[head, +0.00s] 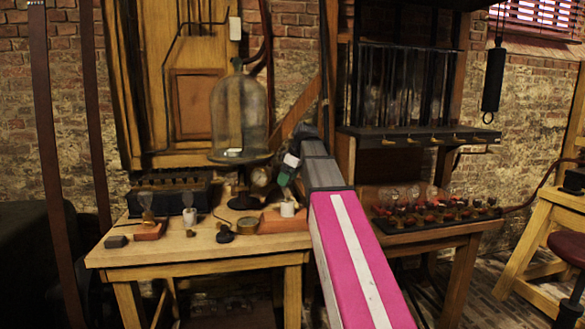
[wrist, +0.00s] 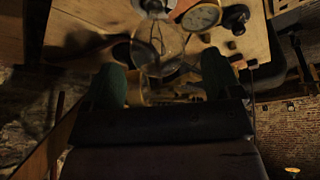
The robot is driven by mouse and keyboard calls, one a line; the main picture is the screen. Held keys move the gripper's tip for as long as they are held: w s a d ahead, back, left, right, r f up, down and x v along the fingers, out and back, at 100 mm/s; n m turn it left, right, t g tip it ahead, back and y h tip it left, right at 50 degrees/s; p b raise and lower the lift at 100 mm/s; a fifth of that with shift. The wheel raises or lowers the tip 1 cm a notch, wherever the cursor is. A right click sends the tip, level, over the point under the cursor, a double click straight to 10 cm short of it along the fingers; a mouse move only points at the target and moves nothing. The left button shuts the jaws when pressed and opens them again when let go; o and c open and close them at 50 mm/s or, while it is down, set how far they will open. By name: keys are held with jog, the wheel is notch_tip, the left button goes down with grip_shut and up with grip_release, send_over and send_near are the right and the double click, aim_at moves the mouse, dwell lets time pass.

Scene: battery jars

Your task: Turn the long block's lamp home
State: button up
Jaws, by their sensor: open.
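The long reddish block (head: 270,224) lies on the wooden table in the head view, with a white holder (head: 288,209) standing on it. I cannot make out a lamp above the holder there. My gripper (head: 287,176) is just above it, its green fingers pointing down and left. In the wrist view my gripper (wrist: 163,80) is open, its green fingers well apart. A clear glass bulb (wrist: 158,47) shows beyond and between the fingertips; I cannot tell whether they touch it. A shorter reddish block (head: 147,233) carries another clear lamp (head: 147,208) at the table's left.
A glass bell jar (head: 239,112) stands close behind my gripper. A dark box (head: 170,194), a small lamp (head: 189,206), a brass tin (head: 247,225) and a dark block (head: 116,241) are on the table. Right, a dark tray (head: 425,220) holds several red-topped pieces. The table's front edge is clear.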

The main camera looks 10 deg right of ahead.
jog(key=shift+x, duration=1.3)
jog(key=c, duration=1.1)
jog(key=shift+o, duration=0.2)
jog(key=m+t+h, duration=0.1)
jog(key=m, duration=0.3)
jog(key=shift+w+d+m+t+h, duration=0.15)
jog(key=shift+m+t+h, duration=0.2)
jog(key=shift+m, duration=0.85)
jog(key=m+h, duration=0.1)
jog(key=m, duration=0.2)
jog(key=shift+t, duration=0.25)
jog(key=shift+d+m+h, duration=0.15)
jog(key=shift+m+h, duration=0.6)
jog(key=shift+m, duration=0.95)
